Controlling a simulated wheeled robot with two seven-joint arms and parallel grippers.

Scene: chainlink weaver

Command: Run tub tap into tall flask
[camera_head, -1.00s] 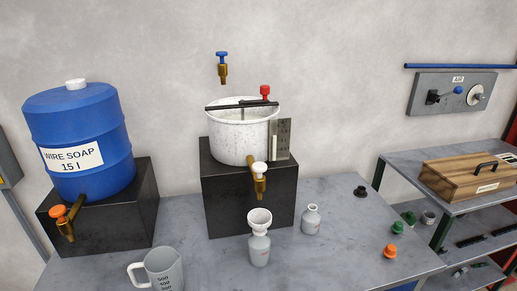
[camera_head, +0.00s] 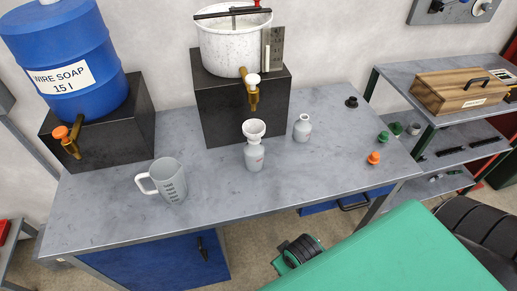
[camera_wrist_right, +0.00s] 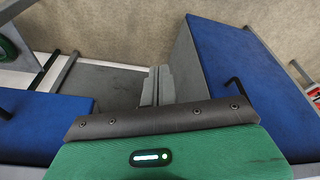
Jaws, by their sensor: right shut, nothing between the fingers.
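The white speckled tub (camera_head: 232,50) stands on a black block, and its brass tap (camera_head: 252,95) with a white knob points down at the front. A grey-white flask (camera_head: 254,158) with a white funnel (camera_head: 254,129) in its neck stands upright on the bench in front of the block. No stream shows at the tap. A shorter-looking, open flask (camera_head: 302,130) stands to its right. My right gripper (camera_wrist_right: 157,85) is shut and empty in the right wrist view, over the floor between blue cabinets. My left gripper is not in view.
A blue wire soap barrel (camera_head: 62,60) with an orange-knobbed tap stands at left. A grey measuring jug (camera_head: 170,184) is near the front edge. Black, green and orange stoppers (camera_head: 374,158) lie at right. A wooden box (camera_head: 462,92) sits on the side shelf.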

